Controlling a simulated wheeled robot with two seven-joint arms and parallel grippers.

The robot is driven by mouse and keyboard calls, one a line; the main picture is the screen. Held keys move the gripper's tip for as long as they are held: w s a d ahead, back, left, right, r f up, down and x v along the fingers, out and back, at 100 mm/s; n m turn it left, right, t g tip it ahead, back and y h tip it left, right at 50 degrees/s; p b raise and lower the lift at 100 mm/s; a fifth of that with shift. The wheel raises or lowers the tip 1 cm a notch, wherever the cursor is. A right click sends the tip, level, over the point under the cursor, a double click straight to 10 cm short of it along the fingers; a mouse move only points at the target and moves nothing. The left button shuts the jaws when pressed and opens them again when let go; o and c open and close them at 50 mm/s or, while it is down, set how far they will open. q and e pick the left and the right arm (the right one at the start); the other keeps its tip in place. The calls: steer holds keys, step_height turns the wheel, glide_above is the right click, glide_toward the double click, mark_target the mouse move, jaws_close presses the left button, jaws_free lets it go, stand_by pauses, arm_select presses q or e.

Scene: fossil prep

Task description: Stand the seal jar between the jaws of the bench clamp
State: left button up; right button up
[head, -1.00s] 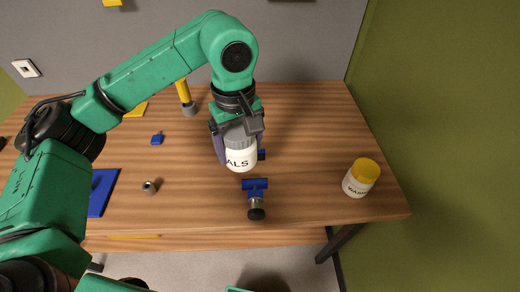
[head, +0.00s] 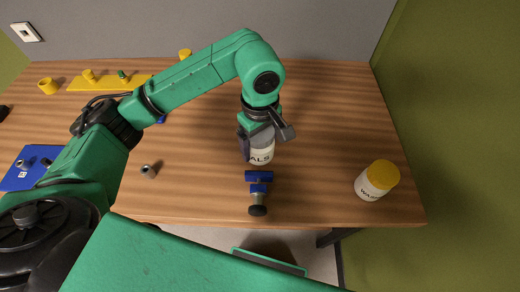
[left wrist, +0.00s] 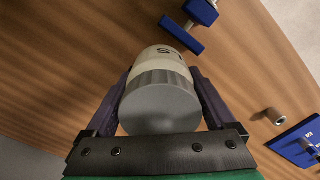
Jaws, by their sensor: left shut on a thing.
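The seal jar (head: 262,152) is white with a grey lid, and its label partly shows as "ALS". My left gripper (head: 263,138) is shut on it from above, with a finger on each side near the lid. In the left wrist view the jar (left wrist: 160,100) sits between the fingers, lid toward the camera. The blue bench clamp (head: 258,178) has a dark round knob at its front end. Its front jaw shows just in front of the jar; its far part is hidden behind the jar. I cannot tell whether the jar touches the table. My right gripper is not in view.
A white jar with a yellow lid (head: 377,180) stands at the right of the wooden table (head: 330,110). A small grey metal part (head: 149,171) lies left of the clamp. A blue board (head: 22,172) and a yellow rack (head: 105,84) are at the left. The table's back right is clear.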

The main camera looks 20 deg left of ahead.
mark_target(260, 153)
arm_select(q)
steer(key=f, duration=0.2)
steer(key=f+p, duration=0.1)
steer(key=shift+s+f, duration=0.2)
steer(key=shift+f, duration=0.2)
steer(key=shift+w+f+b, duration=0.1)
steer(key=shift+f+b, duration=0.2)
steer(key=shift+f, duration=0.05)
steer(key=o, duration=1.2)
steer(key=shift+r, duration=0.15)
steer(key=shift+r, duration=0.15)
step_height(260, 153, up, 11)
steer(key=shift+f+b, duration=0.1)
steer(key=shift+b, duration=1)
steer(key=shift+r, duration=0.55)
